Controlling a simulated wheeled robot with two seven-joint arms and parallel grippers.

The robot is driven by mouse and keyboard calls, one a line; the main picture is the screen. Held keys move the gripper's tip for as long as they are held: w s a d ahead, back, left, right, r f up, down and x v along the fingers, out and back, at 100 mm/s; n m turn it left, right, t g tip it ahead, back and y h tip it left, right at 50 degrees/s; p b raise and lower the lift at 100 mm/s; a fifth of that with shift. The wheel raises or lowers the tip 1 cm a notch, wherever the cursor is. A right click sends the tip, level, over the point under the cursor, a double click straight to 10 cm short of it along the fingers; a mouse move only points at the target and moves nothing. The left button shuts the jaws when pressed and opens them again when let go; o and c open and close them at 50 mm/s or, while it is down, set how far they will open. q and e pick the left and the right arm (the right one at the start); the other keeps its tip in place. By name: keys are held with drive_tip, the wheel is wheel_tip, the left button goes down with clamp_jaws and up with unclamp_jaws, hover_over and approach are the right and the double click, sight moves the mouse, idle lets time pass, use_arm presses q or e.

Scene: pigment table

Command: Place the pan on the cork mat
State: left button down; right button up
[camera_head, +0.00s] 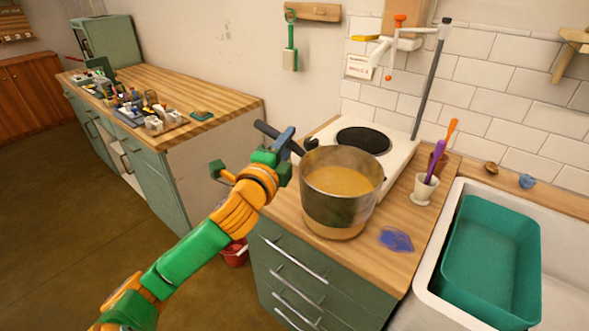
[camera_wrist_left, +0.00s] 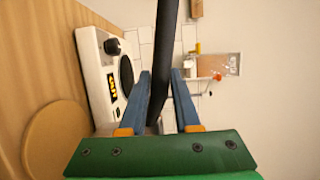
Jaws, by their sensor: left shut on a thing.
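The pan (camera_head: 322,205) is a metal pot with tan contents, held roughly level over the front counter. My left gripper (camera_head: 283,150) is shut on its black handle (camera_head: 267,130). In the left wrist view the handle (camera_wrist_left: 167,60) runs between the blue fingers (camera_wrist_left: 160,103), but the pan's body is out of view. The round cork mat (camera_head: 333,233) peeks out below the pan, which hides most of it. In the left wrist view the visible part of the mat (camera_wrist_left: 55,145) is bare, so the pan looks raised above it. My right gripper is not in view.
A white cooktop (camera_head: 398,152) with a dark plate stands behind the pan. A blue item (camera_head: 396,240) lies on the counter to its right, near a white cup (camera_head: 424,190) with a purple tool. A sink with a teal tub (camera_head: 490,255) is farther right.

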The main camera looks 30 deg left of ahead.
use_arm(q)
drive_tip(key=w+a+f+b, duration=0.1)
drive_tip(key=w+a+f, duration=0.1)
drive_tip(key=w+f, duration=0.3)
wheel_tip(320, 180, down, 4)
drive_tip(key=shift+w+f, duration=0.2)
drive_tip(key=shift+w, duration=0.1)
drive_tip(key=c, duration=0.6)
unclamp_jaws()
drive_tip(key=shift+s+f, duration=0.1)
drive_tip(key=shift+s, duration=0.1)
drive_tip(key=b+v, duration=0.1)
drive_tip(key=v, duration=1)
drive_tip(key=shift+s, duration=0.4)
